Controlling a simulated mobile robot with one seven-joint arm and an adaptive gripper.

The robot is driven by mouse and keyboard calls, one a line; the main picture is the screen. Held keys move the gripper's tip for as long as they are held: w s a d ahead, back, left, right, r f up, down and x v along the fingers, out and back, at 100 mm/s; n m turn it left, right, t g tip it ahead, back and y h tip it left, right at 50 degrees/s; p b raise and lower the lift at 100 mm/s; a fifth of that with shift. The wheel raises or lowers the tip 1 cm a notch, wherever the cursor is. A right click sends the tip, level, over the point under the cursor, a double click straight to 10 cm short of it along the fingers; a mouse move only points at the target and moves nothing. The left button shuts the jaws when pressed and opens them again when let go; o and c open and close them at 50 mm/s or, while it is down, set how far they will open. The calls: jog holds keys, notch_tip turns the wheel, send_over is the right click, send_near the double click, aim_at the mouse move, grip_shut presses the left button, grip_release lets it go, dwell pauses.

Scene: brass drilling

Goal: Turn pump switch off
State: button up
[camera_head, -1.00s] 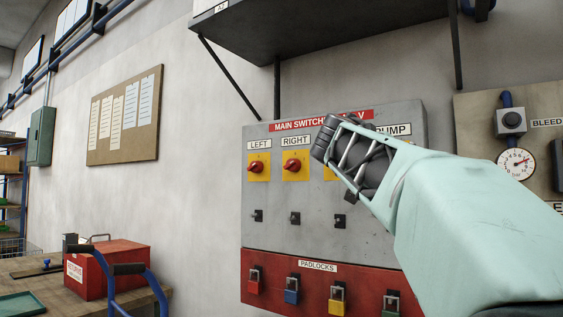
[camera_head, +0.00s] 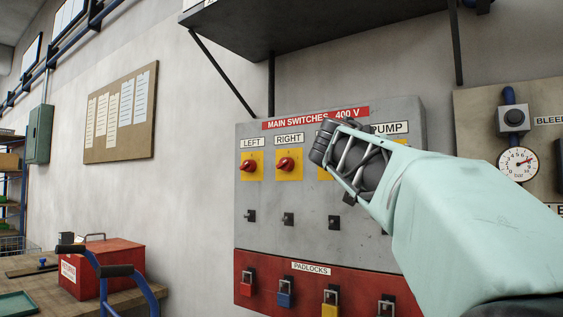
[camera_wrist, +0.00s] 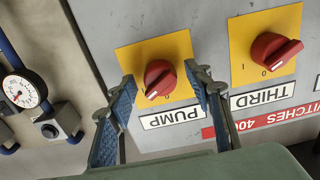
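The pump switch (camera_wrist: 160,78) is a red rotary knob on a yellow plate above the PUMP label in the wrist view, where the lettering appears upside down. Its ridge is slanted. My gripper (camera_wrist: 163,87) is open, with one blue-padded finger on each side of the knob; I cannot tell whether they touch it. In the head view, my gripper (camera_head: 337,155) is in front of the panel and hides the pump knob; the PUMP label (camera_head: 390,128) shows above it.
The THIRD switch (camera_wrist: 276,50) sits beside the pump switch. LEFT (camera_head: 248,166) and RIGHT (camera_head: 286,164) switches are on the same grey panel (camera_head: 265,235). Padlocks hang on a red board below. A shelf (camera_head: 340,45) overhangs above; a gauge (camera_head: 517,164) is at right.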

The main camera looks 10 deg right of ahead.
jog(key=c, duration=1.2)
jog(key=shift+o, duration=0.2)
jog(key=shift+n, duration=0.3)
jog(key=n, duration=0.5)
jog(key=shift+s+d+n+b, duration=0.1)
jog(key=shift+n+b, duration=0.2)
jog(key=shift+b, duration=0.05)
jog(key=n, duration=0.5)
jog(key=shift+r+n+p, duration=0.1)
jog(key=shift+n+p, duration=0.2)
jog(key=shift+p, duration=0.05)
jog(key=o, duration=1.2)
jog(key=shift+c, duration=0.2)
